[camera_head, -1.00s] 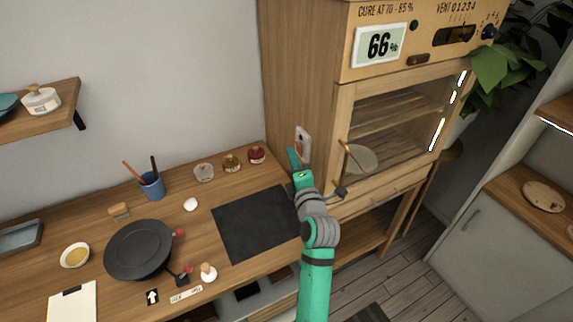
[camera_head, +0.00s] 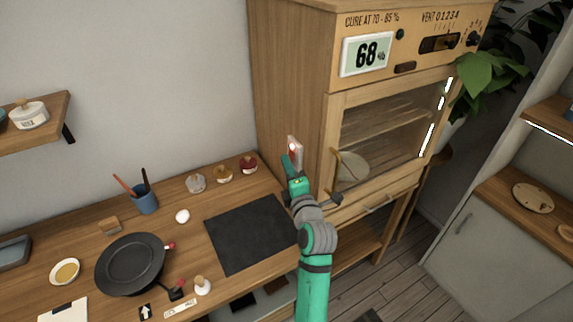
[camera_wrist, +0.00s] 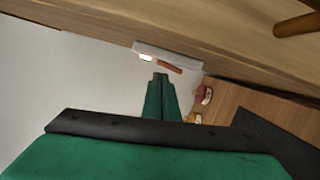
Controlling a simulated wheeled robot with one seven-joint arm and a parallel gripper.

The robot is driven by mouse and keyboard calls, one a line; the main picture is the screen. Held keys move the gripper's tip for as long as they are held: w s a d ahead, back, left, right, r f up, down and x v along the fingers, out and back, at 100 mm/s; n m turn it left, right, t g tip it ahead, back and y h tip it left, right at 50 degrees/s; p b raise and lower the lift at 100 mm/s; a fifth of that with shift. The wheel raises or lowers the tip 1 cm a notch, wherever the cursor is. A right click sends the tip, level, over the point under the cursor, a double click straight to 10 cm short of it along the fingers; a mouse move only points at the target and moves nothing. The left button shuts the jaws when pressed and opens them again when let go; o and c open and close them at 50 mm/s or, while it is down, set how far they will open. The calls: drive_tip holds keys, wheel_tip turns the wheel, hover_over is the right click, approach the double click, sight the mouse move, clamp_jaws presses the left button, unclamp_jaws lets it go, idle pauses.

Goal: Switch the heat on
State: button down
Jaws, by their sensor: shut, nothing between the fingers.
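A white switch plate (camera_head: 298,146) is fixed to the left wooden side of the cabinet (camera_head: 285,75). In the wrist view the plate (camera_wrist: 180,57) carries a red rocker (camera_wrist: 170,67) and a bright, lit spot beside it. My gripper (camera_head: 287,160) is shut and empty, at the plate's lower left in the head view. In the wrist view its fingertips (camera_wrist: 161,77) lie just short of the red rocker; I cannot tell whether they touch it. The cabinet's display (camera_head: 367,54) reads 68 %.
The worktop (camera_head: 75,230) holds a dark pan (camera_head: 130,264), a blue cup (camera_head: 145,199), several small jars (camera_head: 223,174) and a black mat (camera_head: 250,233). The cabinet's glass door (camera_head: 385,125) is closed. A plant (camera_head: 490,70) stands at its right.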

drive_tip(key=s, duration=1.1)
drive_tip(key=shift+s+a+r, duration=0.15)
drive_tip(key=shift+a+r, duration=0.2)
drive_tip(key=shift+r, duration=0.1)
drive_tip(key=s+f+m+h, duration=0.1)
drive_tip(key=s+f+m, duration=0.1)
drive_tip(key=f, duration=0.1)
drive_tip(key=s+f+m, duration=0.3)
drive_tip(key=f, duration=0.1)
drive_tip(key=s+f+m+h, duration=0.1)
drive_tip(key=s+f+m, duration=0.1)
drive_tip(key=s+f, duration=0.1)
drive_tip(key=shift+d+f+m+g+h, duration=0.1)
drive_tip(key=shift+f+m+g+h, duration=0.2)
drive_tip(key=shift+f, duration=0.3)
drive_tip(key=s+f+m+h, duration=0.1)
drive_tip(key=s+f+m, duration=0.3)
drive_tip(key=s, duration=0.4)
drive_tip(key=s+f+m+g+h, duration=0.1)
drive_tip(key=s+f+m, duration=0.2)
drive_tip(key=s, duration=0.4)
drive_tip(key=s+f+m+h, duration=0.1)
drive_tip(key=s+f+m, duration=0.3)
drive_tip(key=s, duration=0.4)
drive_tip(key=s+r+m, duration=0.2)
drive_tip(key=s+m, duration=0.2)
drive_tip(key=s, duration=0.7)
drive_tip(key=shift+s+g+y, duration=0.2)
drive_tip(key=shift+g+y, duration=0.2)
